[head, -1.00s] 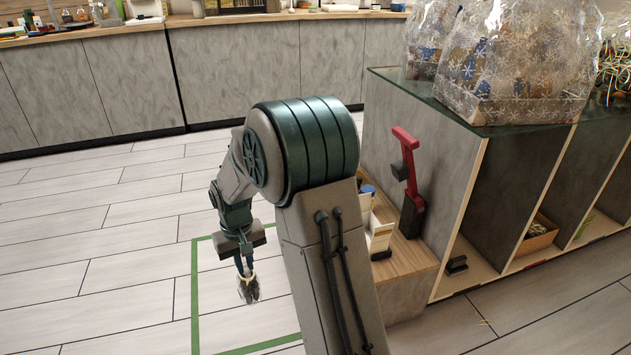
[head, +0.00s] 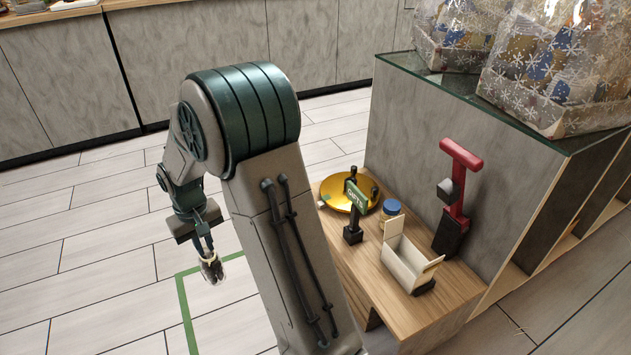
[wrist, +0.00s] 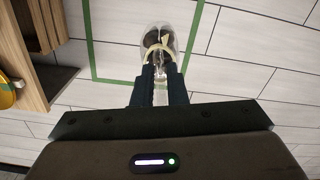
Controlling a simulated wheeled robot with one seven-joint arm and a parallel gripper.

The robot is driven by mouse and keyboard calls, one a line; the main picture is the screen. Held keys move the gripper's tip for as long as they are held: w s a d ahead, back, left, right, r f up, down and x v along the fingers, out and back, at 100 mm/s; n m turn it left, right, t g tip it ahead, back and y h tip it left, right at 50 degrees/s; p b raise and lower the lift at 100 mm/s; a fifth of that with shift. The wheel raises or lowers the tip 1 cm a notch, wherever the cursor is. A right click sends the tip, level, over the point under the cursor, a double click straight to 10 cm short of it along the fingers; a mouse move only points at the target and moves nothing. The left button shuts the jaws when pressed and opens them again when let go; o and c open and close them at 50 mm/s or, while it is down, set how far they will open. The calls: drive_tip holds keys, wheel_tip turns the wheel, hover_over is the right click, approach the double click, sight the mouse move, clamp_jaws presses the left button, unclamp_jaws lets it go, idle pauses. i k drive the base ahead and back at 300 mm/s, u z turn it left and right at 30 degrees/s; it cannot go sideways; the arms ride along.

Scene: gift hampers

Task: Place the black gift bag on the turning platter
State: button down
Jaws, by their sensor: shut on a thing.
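My gripper (head: 207,256) hangs pointing down over the floor, left of the wooden counter. It is shut on the neck of a small clear bag with dark contents and a cream tie (head: 213,271), which I take as the black gift bag. In the wrist view the bag (wrist: 155,37) sits just beyond the fingertips (wrist: 159,70). The turning platter (head: 335,196), a golden disc, lies on the counter to the right, apart from the bag. A green sign covers part of it. A yellow edge of it shows at the left of the wrist view (wrist: 6,95).
A tall glass-topped cabinet (head: 440,130) rises behind. Green tape (head: 186,310) marks open floor.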

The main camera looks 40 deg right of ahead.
sight(335, 195)
drive_tip(key=i, duration=2.9)
drive_tip(key=z, duration=3.4)
drive_tip(key=i, duration=0.5)
drive_tip(key=z, duration=0.1)
